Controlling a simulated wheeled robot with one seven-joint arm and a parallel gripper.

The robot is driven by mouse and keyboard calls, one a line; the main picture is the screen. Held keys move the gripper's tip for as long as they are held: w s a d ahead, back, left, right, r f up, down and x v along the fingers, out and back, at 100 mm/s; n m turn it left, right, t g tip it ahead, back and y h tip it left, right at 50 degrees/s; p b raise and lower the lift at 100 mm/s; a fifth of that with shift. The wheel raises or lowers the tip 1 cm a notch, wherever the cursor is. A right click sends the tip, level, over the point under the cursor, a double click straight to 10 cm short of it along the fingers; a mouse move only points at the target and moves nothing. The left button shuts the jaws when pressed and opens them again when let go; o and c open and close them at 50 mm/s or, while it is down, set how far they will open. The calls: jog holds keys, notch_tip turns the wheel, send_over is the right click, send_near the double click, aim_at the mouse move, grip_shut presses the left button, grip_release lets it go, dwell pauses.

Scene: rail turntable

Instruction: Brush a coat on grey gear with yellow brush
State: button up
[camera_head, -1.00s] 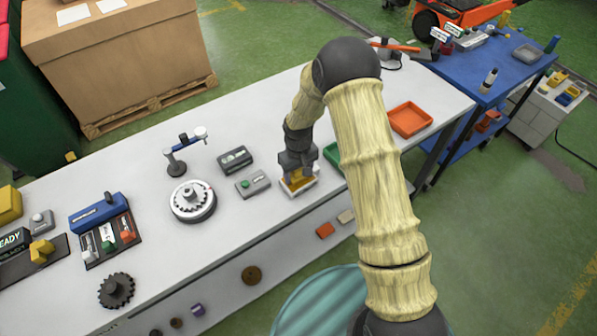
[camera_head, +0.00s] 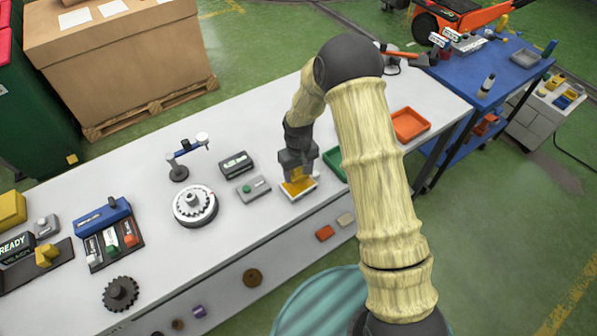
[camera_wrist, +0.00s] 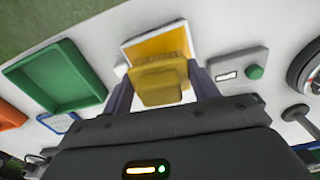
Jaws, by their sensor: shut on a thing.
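My gripper (camera_head: 297,174) is shut on the yellow brush (camera_wrist: 160,85), whose block sits between the two fingers in the wrist view. The brush is at a small white-rimmed tray (camera_head: 304,190) with a yellow-orange inside, which also shows in the wrist view (camera_wrist: 128,52). I cannot tell whether the bristles touch the tray's inside. A light grey gear (camera_head: 194,202) lies on the round white turntable (camera_head: 204,219), left of my gripper. A darker grey gear (camera_head: 121,293) lies apart at the table's front left.
A grey box with a green button (camera_head: 254,188) and a dark-topped box (camera_head: 236,165) stand between turntable and tray. A post with an arm (camera_head: 178,172) rises behind the turntable. A green tray (camera_head: 334,160) and orange tray (camera_head: 410,124) lie to the right.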

jog(key=shift+r+p, duration=0.85)
jog(key=shift+r, duration=0.85)
jog(key=shift+f, duration=0.1)
